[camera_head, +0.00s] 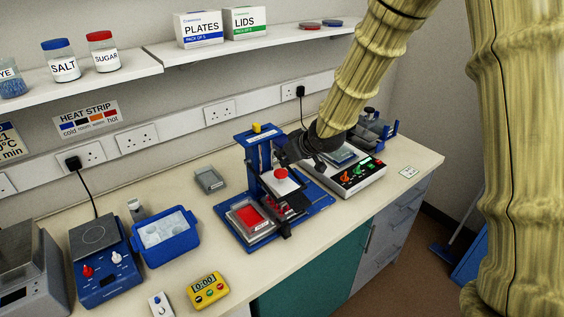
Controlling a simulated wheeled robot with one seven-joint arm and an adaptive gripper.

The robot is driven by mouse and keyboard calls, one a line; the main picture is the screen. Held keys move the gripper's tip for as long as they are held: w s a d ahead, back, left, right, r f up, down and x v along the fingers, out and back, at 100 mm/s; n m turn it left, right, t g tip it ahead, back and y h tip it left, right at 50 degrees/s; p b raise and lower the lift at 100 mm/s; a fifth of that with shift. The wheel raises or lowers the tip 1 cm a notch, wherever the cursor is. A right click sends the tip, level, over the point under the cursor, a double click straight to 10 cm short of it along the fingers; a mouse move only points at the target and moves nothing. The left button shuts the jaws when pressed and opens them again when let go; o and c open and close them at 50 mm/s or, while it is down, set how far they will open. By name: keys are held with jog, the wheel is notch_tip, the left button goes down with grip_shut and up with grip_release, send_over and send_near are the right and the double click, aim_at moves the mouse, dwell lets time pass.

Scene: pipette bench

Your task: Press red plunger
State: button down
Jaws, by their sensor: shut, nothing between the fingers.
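The red plunger (281,173) is a round red knob on a white block at the front of the blue pipette stand (254,158). Below it, a tray with a red-filled plate (247,217) sits on the stand's blue base. My gripper (290,154) is dark and small in view, at the end of my arm coming down from the upper right. It is shut and empty, just behind and above the plunger. I cannot tell whether it touches the stand. The fingertips are hard to make out against the dark parts.
A white-topped device with colored knobs (356,177) stands close on the right. A blue tub (168,236), a blue hotplate (101,262) and a yellow timer (208,291) are on the left and front. A shelf (253,42) runs above.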

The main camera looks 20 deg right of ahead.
jog(key=b+v, duration=0.2)
jog(key=v, duration=0.5)
jog(key=shift+s+r, duration=0.15)
jog(key=shift+s, duration=0.1)
dwell(0.8)
